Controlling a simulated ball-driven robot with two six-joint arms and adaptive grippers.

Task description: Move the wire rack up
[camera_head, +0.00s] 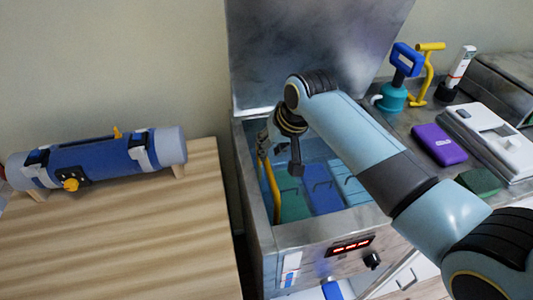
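The wire rack is not clearly seen. It may be down in the open metal tank (246,180), where several flat packs sit: a blue one (325,197), a green one (293,207) and pale blue ones. A yellow bar (273,192) rises at the tank's left inner wall; I cannot tell whether it belongs to the rack. My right arm reaches over the tank from the right. My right gripper (281,154) points down at the left part of the opening, its fingers apart, close to the yellow bar's top. Nothing clearly sits between them. My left gripper is not in view.
The raised lid (300,45) stands behind the tank. A wooden table (120,240) at left holds a blue cylinder (95,160). On the right counter are a teal-blue tool (394,95), a yellow tool (426,75), a purple box (439,144) and a white device (490,135).

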